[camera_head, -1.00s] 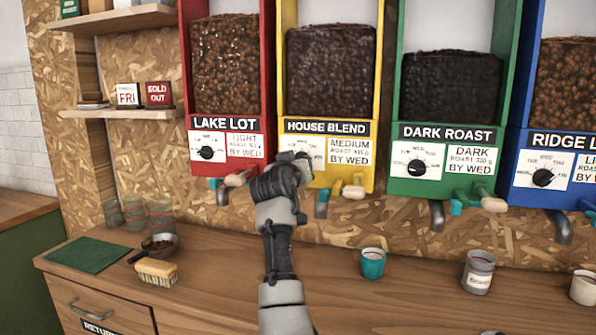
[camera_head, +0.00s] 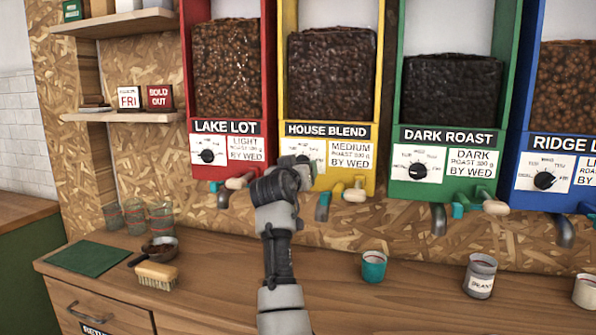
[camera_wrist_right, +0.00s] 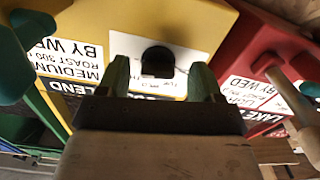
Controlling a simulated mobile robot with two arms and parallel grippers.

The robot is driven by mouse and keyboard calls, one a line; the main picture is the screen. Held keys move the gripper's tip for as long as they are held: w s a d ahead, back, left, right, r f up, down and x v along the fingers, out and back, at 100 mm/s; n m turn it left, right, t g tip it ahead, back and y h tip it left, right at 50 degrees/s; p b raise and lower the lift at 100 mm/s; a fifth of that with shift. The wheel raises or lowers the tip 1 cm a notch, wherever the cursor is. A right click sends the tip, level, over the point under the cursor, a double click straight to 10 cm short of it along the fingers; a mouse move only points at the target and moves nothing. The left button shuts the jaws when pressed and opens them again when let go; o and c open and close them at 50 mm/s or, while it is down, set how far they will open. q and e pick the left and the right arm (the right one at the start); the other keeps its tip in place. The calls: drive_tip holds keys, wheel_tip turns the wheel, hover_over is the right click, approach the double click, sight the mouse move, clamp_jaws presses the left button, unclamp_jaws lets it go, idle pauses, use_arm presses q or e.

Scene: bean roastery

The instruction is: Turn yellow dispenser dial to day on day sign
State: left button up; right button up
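The yellow dispenser (camera_head: 379,70), labelled HOUSE BLEND, hangs on the wall. My right gripper (camera_head: 302,165) is in front of its dial plate and hides the dial in the head view. In the right wrist view the black dial (camera_wrist_right: 157,61) shows on its white plate between the green fingertips of my right gripper (camera_wrist_right: 160,78). The fingers are apart, with a gap on both sides of the dial. Which day the dial points to cannot be read. The day sign (camera_head: 129,98) stands on the left shelf and reads FRI. My left gripper is not in view.
The red dispenser (camera_head: 187,60) and the green dispenser (camera_head: 514,70) stand close on either side, with their own dials. Handles and spouts jut out below. A teal cup (camera_head: 374,267), a grey cup (camera_head: 480,276) and a brush (camera_head: 156,275) are on the counter (camera_head: 220,290).

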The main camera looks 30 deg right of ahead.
drive_tip(key=shift+r, duration=0.1)
drive_tip(key=b+v, duration=0.1)
drive_tip(key=v, duration=0.9)
drive_tip(key=shift+s+a+b, duration=0.25)
drive_tip(key=shift+s+b, duration=0.1)
